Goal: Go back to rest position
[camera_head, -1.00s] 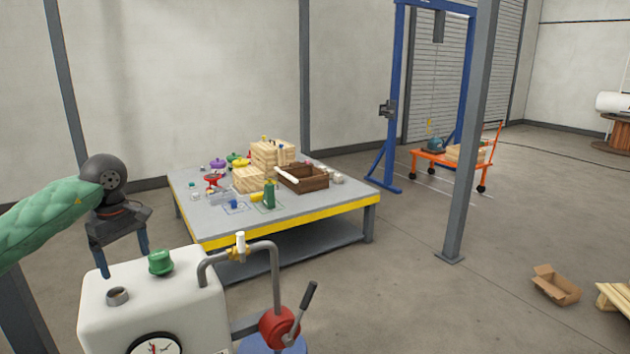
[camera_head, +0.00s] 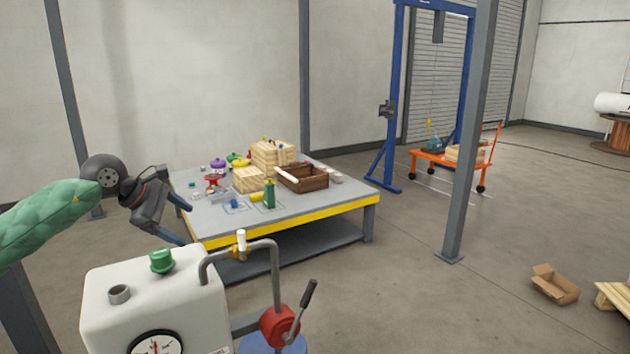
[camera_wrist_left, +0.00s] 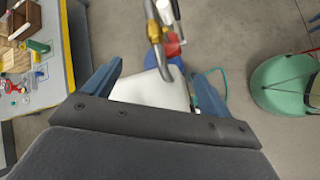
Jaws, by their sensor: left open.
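My left gripper (camera_head: 183,222) is open and empty in the head view, above and behind the white tank (camera_head: 160,295) and in front of the grey table's near left corner. Its two blue fingers point right and down. In the left wrist view the open fingers (camera_wrist_left: 158,88) spread on either side of the white tank (camera_wrist_left: 150,88), which lies beyond them with nothing between the jaws. My right gripper is not in view.
The tank carries a green cap (camera_head: 162,261), a gauge (camera_head: 155,345), a bent pipe (camera_head: 276,270) and a red valve with a lever (camera_head: 280,326). A grey table (camera_head: 300,228) with many items stands behind. A grey post (camera_head: 468,150) and a cardboard box (camera_head: 556,284) are at right.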

